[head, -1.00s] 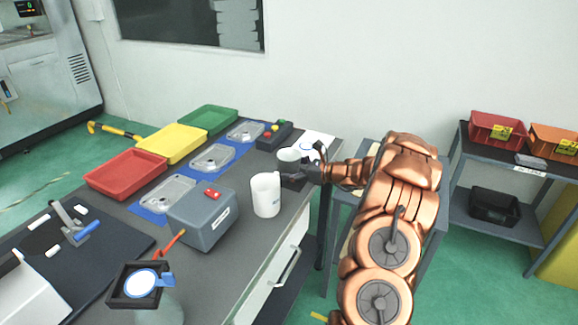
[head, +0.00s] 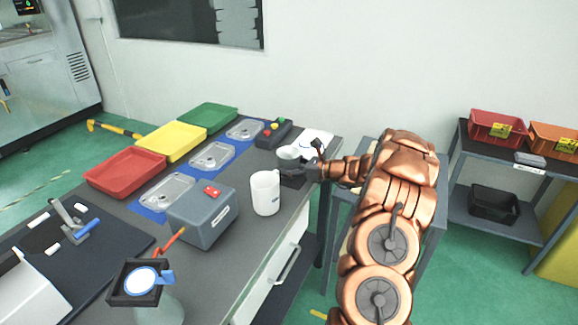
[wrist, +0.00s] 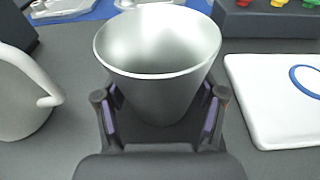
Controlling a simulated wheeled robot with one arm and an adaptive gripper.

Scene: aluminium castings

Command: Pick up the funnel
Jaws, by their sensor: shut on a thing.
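The funnel (wrist: 158,85) is a grey metal, tapered, cup-like piece with a wide open mouth facing up. In the wrist view it stands between the two fingers of my gripper (wrist: 161,98), which are shut on its sides below the rim. Its lower end is hidden by the gripper. In the head view the funnel (head: 288,155) shows near the far right part of the grey bench, with my gripper (head: 293,171) reaching in from the right. I cannot tell whether its bottom is clear of the bench.
A white jug (head: 265,194) stands just left of the funnel, its handle towards it in the wrist view. A white pad with a blue ring (wrist: 283,100) lies to the right. A button box (head: 274,134) stands behind. A grey box (head: 203,222) and trays lie further left.

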